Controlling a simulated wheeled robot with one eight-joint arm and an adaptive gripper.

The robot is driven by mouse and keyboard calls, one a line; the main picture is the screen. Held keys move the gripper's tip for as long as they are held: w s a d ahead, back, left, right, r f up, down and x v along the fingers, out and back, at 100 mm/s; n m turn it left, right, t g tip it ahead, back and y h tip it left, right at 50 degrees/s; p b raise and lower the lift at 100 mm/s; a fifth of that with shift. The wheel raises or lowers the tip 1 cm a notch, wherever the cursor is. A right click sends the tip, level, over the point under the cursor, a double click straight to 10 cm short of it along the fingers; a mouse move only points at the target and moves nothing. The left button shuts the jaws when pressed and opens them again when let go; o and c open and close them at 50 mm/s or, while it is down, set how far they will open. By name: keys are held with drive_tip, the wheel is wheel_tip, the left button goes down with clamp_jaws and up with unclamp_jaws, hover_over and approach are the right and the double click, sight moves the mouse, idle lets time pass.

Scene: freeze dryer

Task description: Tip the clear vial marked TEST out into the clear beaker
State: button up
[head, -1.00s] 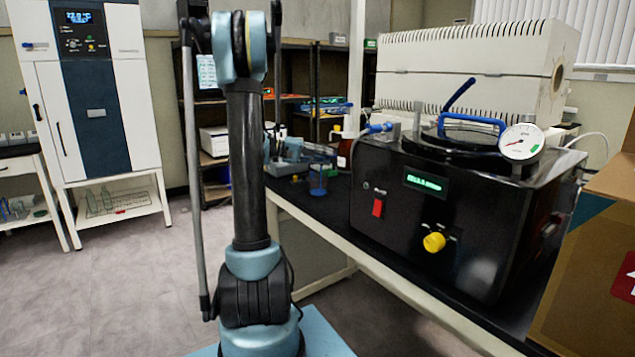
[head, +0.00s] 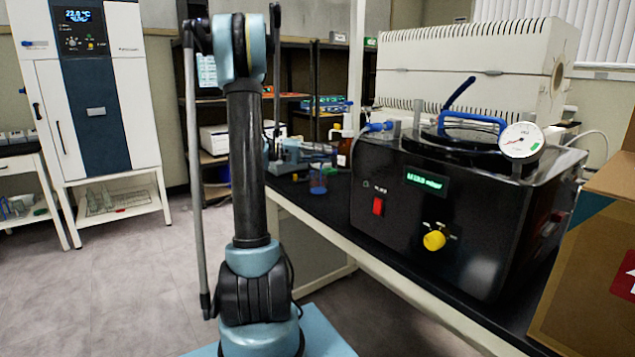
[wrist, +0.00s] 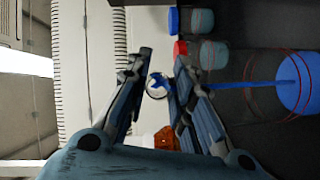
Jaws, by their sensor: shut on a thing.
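My gripper (wrist: 160,72) is shut in the wrist view on a small clear, round object, seen nearly end-on. It looks like the clear vial (wrist: 157,87); no TEST marking can be read. The clear beaker (wrist: 256,84), with thin red lines and a blue round part, lies to the right of the fingers in the wrist view, apart from them. In the head view a small clear vessel with blue low in it, likely this beaker (head: 318,180), stands on the black bench.
Vials with a blue cap (wrist: 173,20) and a red cap (wrist: 181,49) stand near the fingers. A brown bottle (head: 344,155) stands behind the beaker. The black freeze dryer (head: 440,235) fills the bench to the right. A cardboard box (head: 590,270) is at far right.

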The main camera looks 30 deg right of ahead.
drive_tip(key=shift+a+m+g+h+p, duration=0.1)
drive_tip(key=shift+m+g+h+p, duration=0.25)
drive_tip(key=shift+h, duration=0.25)
idle(0.6)
drive_tip(key=n+t+y, duration=0.1)
drive_tip(key=y, duration=0.2)
drive_tip(key=shift+t, duration=0.25)
drive_tip(key=shift+s+d+f+n+t+y+b, duration=0.1)
drive_tip(key=shift+d+n+t+y+b, duration=0.3)
drive_tip(key=shift+d+y, duration=0.5)
drive_tip(key=n+y+b, duration=0.1)
drive_tip(key=y, duration=0.1)
drive_tip(key=shift+f+y, duration=0.1)
drive_tip(key=shift+y, duration=0.5)
drive_tip(key=shift+d+r+t+y+b, duration=0.15)
drive_tip(key=shift+r+t+y+b, duration=0.3)
drive_tip(key=shift+r+y, duration=0.3)
drive_tip(key=shift+d+f+n+y, duration=0.25)
drive_tip(key=shift+n+y, duration=0.1)
drive_tip(key=shift+y, duration=0.4)
drive_tip(key=shift+s+d+f+n+t+y+b, duration=0.2)
drive_tip(key=shift+d+f+y+b, duration=0.4)
drive_tip(key=shift+d+y, duration=0.5)
drive_tip(key=shift+w+d+f+n+t+y+b, duration=0.15)
drive_tip(key=shift+d+f+n+y+b, duration=0.4)
drive_tip(key=shift+d+y, duration=0.55)
drive_tip(key=shift+s+d+f+n+t+y+b, duration=0.1)
drive_tip(key=shift+d+f+y+b, duration=0.25)
drive_tip(key=shift+d+f+y, duration=0.6)
